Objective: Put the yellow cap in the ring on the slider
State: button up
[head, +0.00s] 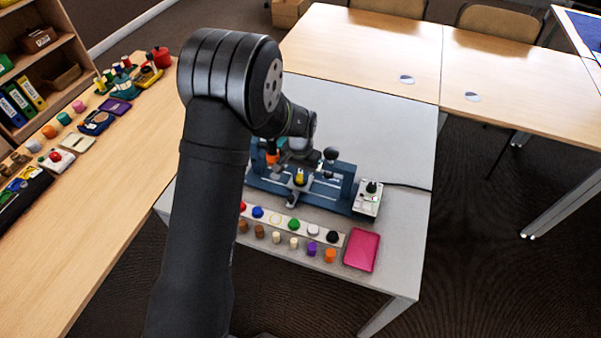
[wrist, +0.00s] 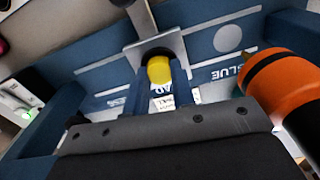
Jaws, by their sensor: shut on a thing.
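The yellow cap (head: 299,177) is low over the middle of the blue slider frame (head: 334,195), between my gripper's fingertips (wrist: 160,76). My gripper is shut on it. In the wrist view the yellow cap (wrist: 159,70) shows against a dark round ring on the grey slider plate (wrist: 134,56). The cap overlaps the ring in this view; I cannot tell whether it is seated inside or just above. The grey slider (head: 296,199) also shows below the cap in the head view. My arm hides the left part of the frame.
An orange-and-black cylinder (wrist: 280,85) stands close on the right in the wrist view. A white strip (head: 322,234) of coloured caps has an empty yellow-outlined spot. A pink tray (head: 361,250) and a small control box (head: 368,198) lie to the right. The table behind is clear.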

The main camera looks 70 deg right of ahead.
jog(key=o, duration=1.4)
jog(key=shift+r, duration=3.5)
jog(key=shift+f, duration=3.5)
